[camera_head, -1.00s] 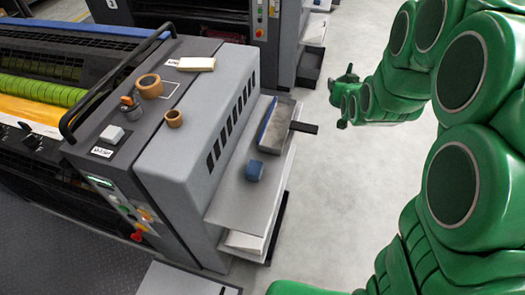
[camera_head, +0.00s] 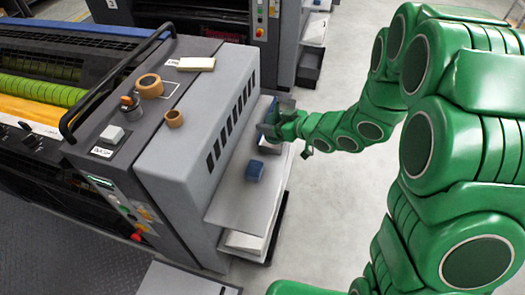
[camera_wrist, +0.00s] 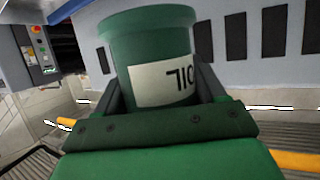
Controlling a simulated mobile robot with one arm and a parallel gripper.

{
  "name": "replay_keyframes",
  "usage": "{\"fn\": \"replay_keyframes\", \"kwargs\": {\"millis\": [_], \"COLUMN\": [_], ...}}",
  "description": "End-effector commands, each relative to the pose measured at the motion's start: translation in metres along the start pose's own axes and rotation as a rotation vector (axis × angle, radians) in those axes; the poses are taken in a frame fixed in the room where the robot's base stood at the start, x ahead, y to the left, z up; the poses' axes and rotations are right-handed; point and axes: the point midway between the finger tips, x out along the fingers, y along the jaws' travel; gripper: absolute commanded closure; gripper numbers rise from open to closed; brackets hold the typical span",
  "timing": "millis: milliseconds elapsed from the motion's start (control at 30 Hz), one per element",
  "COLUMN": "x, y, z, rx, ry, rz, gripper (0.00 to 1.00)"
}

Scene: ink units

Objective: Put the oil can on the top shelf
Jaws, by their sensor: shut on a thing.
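The oil can (camera_wrist: 150,55) is a green cylinder with a wider rim and a white label. Its lettering appears upside down in the wrist view. My gripper (camera_wrist: 155,100) is shut on the can, with a finger on either side of it. In the head view, my gripper (camera_head: 275,127) is at the far part of the shelf on the side of the grey press. Whether the can touches anything there cannot be told. The upper side shelf (camera_head: 232,203) is a light grey board; a lower shelf (camera_head: 245,240) shows beneath it.
A blue block (camera_head: 255,170) sits on the upper shelf, nearer than my gripper. The vented press wall (camera_head: 205,115) borders the shelf. Rolls of brown tape (camera_head: 149,87) and a pale block (camera_head: 195,64) lie on the press top. The shelf's near end is clear.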

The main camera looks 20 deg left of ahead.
Motion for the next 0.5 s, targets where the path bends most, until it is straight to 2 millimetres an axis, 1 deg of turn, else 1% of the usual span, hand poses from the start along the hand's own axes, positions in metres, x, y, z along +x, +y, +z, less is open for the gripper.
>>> {"fn": "replay_keyframes", "kwargs": {"millis": [33, 133, 233, 300, 400, 500], "x": [0.004, 0.009, 0.008, 0.005, -0.002, -0.011], "y": [-0.019, -0.059, -0.1, -0.127, -0.162, -0.19], "z": [0.002, 0.007, 0.013, 0.019, 0.026, 0.033], "rx": [-0.024, -0.074, -0.123, -0.158, -0.204, -0.242], "ry": [0.0, -0.001, 0.0, 0.0, -0.001, 0.0], "rz": [-0.059, -0.18, -0.302, -0.385, -0.495, -0.585], "gripper": [0.77, 0.77, 0.77, 0.77, 0.77, 0.77]}}
